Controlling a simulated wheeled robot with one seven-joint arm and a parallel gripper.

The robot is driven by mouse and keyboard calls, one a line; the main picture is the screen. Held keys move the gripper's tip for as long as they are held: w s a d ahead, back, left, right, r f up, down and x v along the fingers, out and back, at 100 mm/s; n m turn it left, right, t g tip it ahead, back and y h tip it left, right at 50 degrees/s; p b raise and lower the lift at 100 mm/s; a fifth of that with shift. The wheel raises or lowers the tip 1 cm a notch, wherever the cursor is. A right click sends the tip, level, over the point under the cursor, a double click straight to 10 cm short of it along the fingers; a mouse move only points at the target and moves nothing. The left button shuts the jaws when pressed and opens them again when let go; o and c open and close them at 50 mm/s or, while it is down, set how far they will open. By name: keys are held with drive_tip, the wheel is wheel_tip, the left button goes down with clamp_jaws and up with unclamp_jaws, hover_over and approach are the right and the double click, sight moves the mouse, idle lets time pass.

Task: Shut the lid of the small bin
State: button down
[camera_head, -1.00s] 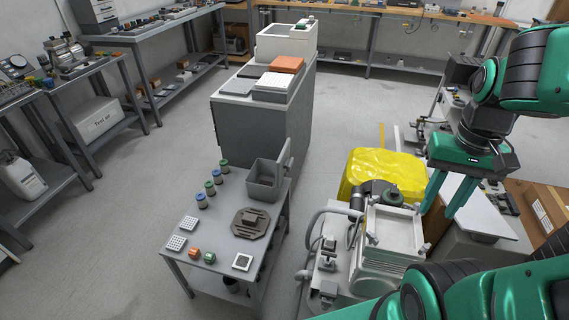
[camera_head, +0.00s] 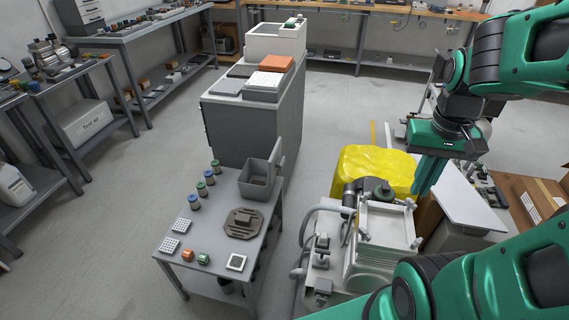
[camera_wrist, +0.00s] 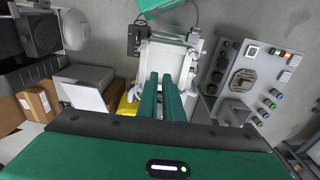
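The small bin (camera_head: 256,184) is a grey open-topped box at the far right corner of the grey table. Its lid (camera_head: 277,158) stands up along the bin's right side, so the bin is open. The bin also shows in the wrist view (camera_wrist: 233,112), right of my fingers. My gripper (camera_head: 420,191) is at the right of the head view, above the area behind the compressor, well apart from the bin. Its green fingers point down, lie close together and hold nothing; they also show in the wrist view (camera_wrist: 161,76).
The grey table (camera_head: 208,222) also bears a dark octagonal fixture (camera_head: 243,223), several small jars and small blocks. A compressor unit (camera_head: 385,230) and a yellow-covered thing (camera_head: 375,168) stand between my gripper and the table. A grey cabinet (camera_head: 248,130) stands behind the bin.

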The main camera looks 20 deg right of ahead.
sight(278, 162)
drive_tip(key=w+a+f+n+t, duration=0.1)
drive_tip(key=w+f, duration=0.4)
drive_tip(key=w, duration=0.5)
drive_tip(key=w+f+t, duration=0.1)
drive_tip(key=w+f, duration=0.3)
drive_tip(key=w, duration=0.5)
drive_tip(key=w+a+f+n+t, duration=0.15)
drive_tip(key=w+f, duration=0.35)
drive_tip(key=w, duration=0.5)
drive_tip(key=w+a+f+t+y, duration=0.1)
drive_tip(key=w+a+f, duration=0.2)
drive_tip(key=w+f, duration=0.2)
drive_tip(key=w+a+f+m+t+y, duration=0.1)
drive_tip(key=w+a+f, duration=0.3)
drive_tip(key=w+f, duration=0.2)
drive_tip(key=w+a+f+t+y, duration=0.1)
drive_tip(key=w+a+f, duration=0.3)
drive_tip(key=w, duration=0.5)
drive_tip(key=shift+w+f, duration=0.15)
drive_tip(key=shift+f, duration=0.8)
drive_tip(key=shift+d, duration=0.15)
